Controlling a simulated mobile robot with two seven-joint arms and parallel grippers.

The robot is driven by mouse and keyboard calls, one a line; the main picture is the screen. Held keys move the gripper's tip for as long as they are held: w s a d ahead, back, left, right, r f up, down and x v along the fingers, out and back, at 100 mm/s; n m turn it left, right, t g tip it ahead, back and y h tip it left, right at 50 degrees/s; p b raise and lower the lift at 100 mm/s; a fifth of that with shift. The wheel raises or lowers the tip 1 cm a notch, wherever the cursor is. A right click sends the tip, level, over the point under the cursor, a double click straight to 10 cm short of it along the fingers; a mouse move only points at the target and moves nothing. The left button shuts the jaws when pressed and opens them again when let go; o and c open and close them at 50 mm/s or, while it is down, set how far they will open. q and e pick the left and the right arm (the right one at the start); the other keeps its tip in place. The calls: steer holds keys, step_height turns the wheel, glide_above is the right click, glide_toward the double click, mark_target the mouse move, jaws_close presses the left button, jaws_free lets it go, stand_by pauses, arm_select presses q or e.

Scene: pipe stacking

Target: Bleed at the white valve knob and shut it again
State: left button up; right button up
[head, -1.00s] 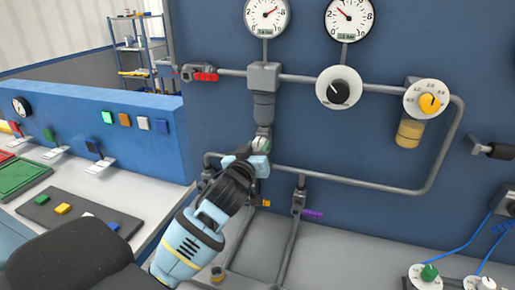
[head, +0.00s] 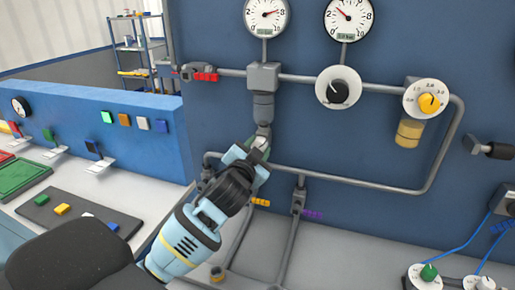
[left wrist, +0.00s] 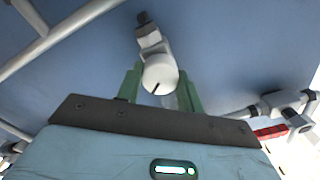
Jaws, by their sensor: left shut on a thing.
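The white valve knob (left wrist: 158,76) shows in the left wrist view as a round cap with a short dark mark, on a grey fitting. My left gripper (left wrist: 162,88) is shut on it, with a green finger on each side of the knob. In the head view my left gripper (head: 259,152) is at the lower end of the grey filter body (head: 264,108) below the upper pipe. The gripper largely hides the knob there. My right gripper is not in view.
Two round gauges (head: 266,14) (head: 348,19) top the blue panel. A dial with a black knob (head: 338,88) and one with a yellow knob (head: 428,102) are to the right. Red (head: 205,77), yellow (head: 261,202) and purple (head: 313,214) valve handles are nearby.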

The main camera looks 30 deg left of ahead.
arm_select(q)
steer(key=shift+m, duration=3.8)
steer(key=o, duration=1)
steer(key=v, duration=0.7)
steer(key=shift+s, duration=0.4)
steer(key=shift+d, duration=0.1)
